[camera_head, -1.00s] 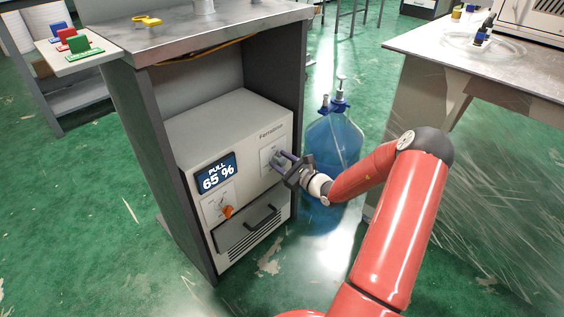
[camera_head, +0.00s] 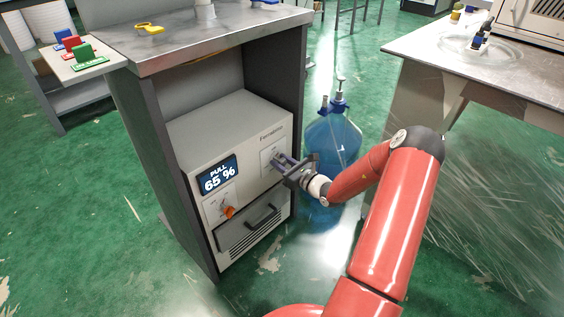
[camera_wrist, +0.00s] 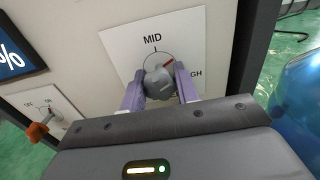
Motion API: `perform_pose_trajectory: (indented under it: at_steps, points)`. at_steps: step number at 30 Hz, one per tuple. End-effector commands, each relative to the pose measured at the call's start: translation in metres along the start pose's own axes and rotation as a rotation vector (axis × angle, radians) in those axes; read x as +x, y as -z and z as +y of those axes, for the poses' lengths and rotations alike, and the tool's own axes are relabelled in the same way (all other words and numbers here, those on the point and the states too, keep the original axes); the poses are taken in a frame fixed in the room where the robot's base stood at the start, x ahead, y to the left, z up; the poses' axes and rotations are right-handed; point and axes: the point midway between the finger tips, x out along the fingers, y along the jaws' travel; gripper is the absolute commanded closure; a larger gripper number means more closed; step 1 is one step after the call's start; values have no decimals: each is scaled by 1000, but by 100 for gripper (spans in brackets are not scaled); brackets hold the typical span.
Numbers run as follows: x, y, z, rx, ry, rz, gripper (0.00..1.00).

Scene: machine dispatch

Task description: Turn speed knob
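The speed knob (camera_wrist: 159,84) is a grey knob on a white plate (camera_wrist: 118,44) marked MID and partly hidden "...GH". Its red pointer sits between these marks, right of MID. My gripper (camera_wrist: 160,86) has its two purple fingers on opposite sides of the knob, apparently touching it. In the head view my gripper (camera_head: 281,162) reaches the upper right of the machine front (camera_head: 249,159) from the right. The knob itself is mostly hidden there by the fingers. The display (camera_head: 217,175) reads PULL 65 %.
An orange knob (camera_head: 229,211) and a drawer handle (camera_head: 262,215) are lower on the machine. The cabinet side wall (camera_head: 287,93) stands close right of the panel. A blue water bottle (camera_head: 333,142) stands on the floor beside it. A metal table (camera_head: 480,70) is farther right.

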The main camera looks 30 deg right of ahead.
Motion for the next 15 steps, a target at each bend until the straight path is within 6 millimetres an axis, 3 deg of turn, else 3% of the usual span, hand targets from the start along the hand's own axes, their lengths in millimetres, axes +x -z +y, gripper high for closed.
perform_pose_trajectory:
  at_steps: [1,5,15]
  points:
    - [0,0,0,0,0,0,63]
    - [0,0,0,-1,0,0,48]
    - [-5,0,0,-1,1,0,48]
